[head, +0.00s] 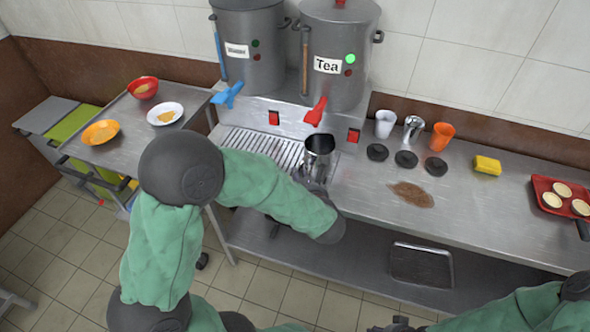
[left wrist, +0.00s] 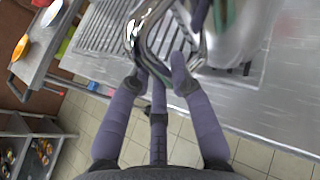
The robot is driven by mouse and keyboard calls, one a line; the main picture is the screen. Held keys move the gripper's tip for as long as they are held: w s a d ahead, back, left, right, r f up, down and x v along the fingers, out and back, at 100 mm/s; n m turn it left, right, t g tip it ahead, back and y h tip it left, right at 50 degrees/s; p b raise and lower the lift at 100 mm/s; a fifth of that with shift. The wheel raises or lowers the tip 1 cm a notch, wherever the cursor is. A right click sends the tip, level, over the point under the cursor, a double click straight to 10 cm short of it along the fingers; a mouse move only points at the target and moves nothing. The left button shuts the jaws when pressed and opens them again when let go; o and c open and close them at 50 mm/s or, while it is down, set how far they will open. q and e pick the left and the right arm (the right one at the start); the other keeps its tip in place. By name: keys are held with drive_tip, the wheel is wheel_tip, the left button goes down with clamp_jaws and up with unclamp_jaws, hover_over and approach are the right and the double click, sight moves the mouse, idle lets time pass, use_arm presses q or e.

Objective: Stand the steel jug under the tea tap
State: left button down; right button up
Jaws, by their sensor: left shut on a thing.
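The steel jug (head: 319,155) is upright, with a dark open mouth, at the right end of the slotted drip grate (head: 255,146). The red tea tap (head: 316,111) shows just behind and above its mouth; I cannot tell if it is directly over it. My left gripper (head: 314,182) is shut on the jug's handle, at its near side. In the left wrist view, the fingers (left wrist: 160,82) close around the handle, and the shiny jug body (left wrist: 235,35) fills the top right. Whether the jug's base touches the grate is hidden. My right gripper (head: 392,326) barely shows at the bottom edge.
The Tea urn (head: 337,50) has a lit green light. Right of the jug stand a white cup (head: 385,123), a steel cup (head: 412,129) and an orange cup (head: 441,136), behind dark discs. A brown spill (head: 411,194) lies on the counter.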

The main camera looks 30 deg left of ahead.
use_arm(q)
drive_tip(key=shift+w+a, duration=0.55)
drive_tip(key=shift+a, duration=0.05)
drive_tip(key=w+a, duration=0.1)
drive_tip(key=w+a+b, duration=0.1)
drive_tip(key=shift+w+a+f, duration=0.15)
drive_tip(key=shift+w+a, duration=0.05)
drive_tip(key=shift+a, duration=0.2)
drive_tip(key=shift+d+f+b, duration=0.15)
drive_tip(key=shift+f+b, duration=0.3)
drive_tip(key=shift+f, duration=0.15)
drive_tip(key=shift+r, duration=0.1)
drive_tip(key=shift+f, duration=0.25)
drive_tip(key=c, duration=1.1)
unclamp_jaws()
drive_tip(key=shift+s, duration=0.1)
